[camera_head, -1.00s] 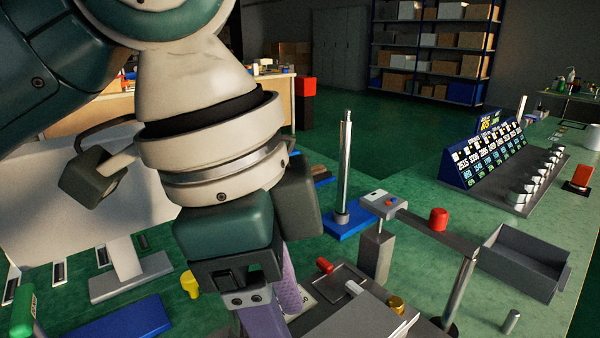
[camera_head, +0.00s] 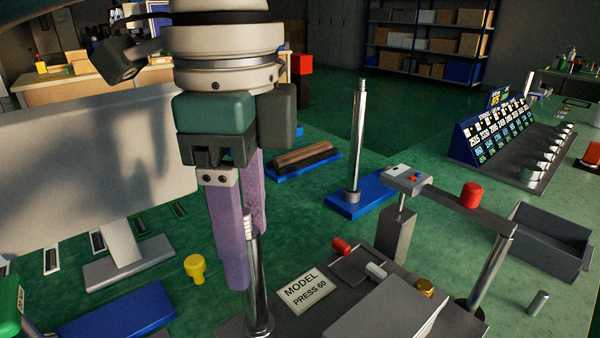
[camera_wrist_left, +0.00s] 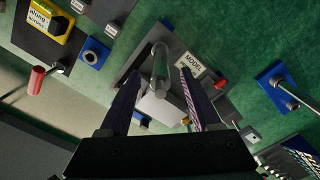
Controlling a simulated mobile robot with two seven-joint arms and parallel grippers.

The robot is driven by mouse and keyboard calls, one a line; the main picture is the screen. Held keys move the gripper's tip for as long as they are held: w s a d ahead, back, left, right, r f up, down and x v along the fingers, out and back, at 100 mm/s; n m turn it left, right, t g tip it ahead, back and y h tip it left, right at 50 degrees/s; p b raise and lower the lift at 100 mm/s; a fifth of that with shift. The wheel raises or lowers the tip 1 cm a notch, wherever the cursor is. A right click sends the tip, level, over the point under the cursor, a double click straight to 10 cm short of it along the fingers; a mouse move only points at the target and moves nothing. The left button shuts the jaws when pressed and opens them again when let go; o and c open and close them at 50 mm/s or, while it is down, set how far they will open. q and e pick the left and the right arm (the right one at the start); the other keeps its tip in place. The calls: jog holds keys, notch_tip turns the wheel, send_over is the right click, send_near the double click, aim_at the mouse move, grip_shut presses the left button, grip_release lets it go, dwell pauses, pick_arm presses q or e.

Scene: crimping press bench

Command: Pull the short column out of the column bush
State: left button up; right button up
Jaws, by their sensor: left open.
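A short metal column (camera_head: 259,285) with a threaded top stands upright at the front of the dark press base. Its lower end sits in the column bush (camera_head: 259,326), which shows only near the bottom edge of the head view. My left gripper (camera_head: 249,255) points down over the column with its purple fingers open, on either side of its upper part. In the left wrist view the column (camera_wrist_left: 160,62) shows between the two spread fingers (camera_wrist_left: 159,76), with gaps on both sides. My right gripper is not in view.
A tall column (camera_head: 357,140) stands on a blue block behind. The press arm (camera_head: 450,205) with a red knob lies right. A monitor (camera_head: 100,160) stands left. A yellow knob (camera_head: 195,268), a grey bin (camera_head: 545,245) and a MODEL plate (camera_head: 304,290) are near.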

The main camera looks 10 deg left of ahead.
aim_at(253, 284)
pick_arm(q)
notch_tip(253, 284, down, 6)
jog(key=shift+r+b, duration=0.25)
jog(key=shift+b, duration=0.2)
grip_shut()
dwell(1.1)
dwell(0.5)
